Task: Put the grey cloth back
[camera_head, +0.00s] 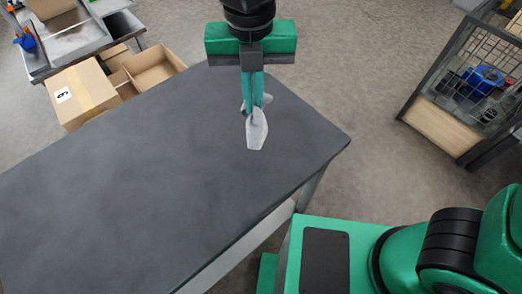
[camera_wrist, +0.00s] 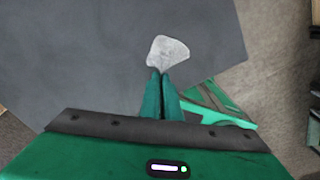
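The grey cloth (camera_head: 257,131) is a small, light, crumpled piece at the right end of the dark table (camera_head: 130,190). In the wrist view the cloth (camera_wrist: 167,52) spreads out beyond my fingertips. My gripper (camera_head: 252,108) points down over the table, with its two green fingers closed together at the cloth's gathered part. In the wrist view the fingertips (camera_wrist: 160,73) meet on the near edge of the cloth. Whether the cloth touches the tabletop is hard to tell.
The rest of the tabletop is bare. Cardboard boxes (camera_head: 82,93) stand on the floor beyond the table's far side, near a grey workbench (camera_head: 85,38). A wire-mesh cage (camera_head: 470,85) with blue items stands at the right. Open floor lies between table and cage.

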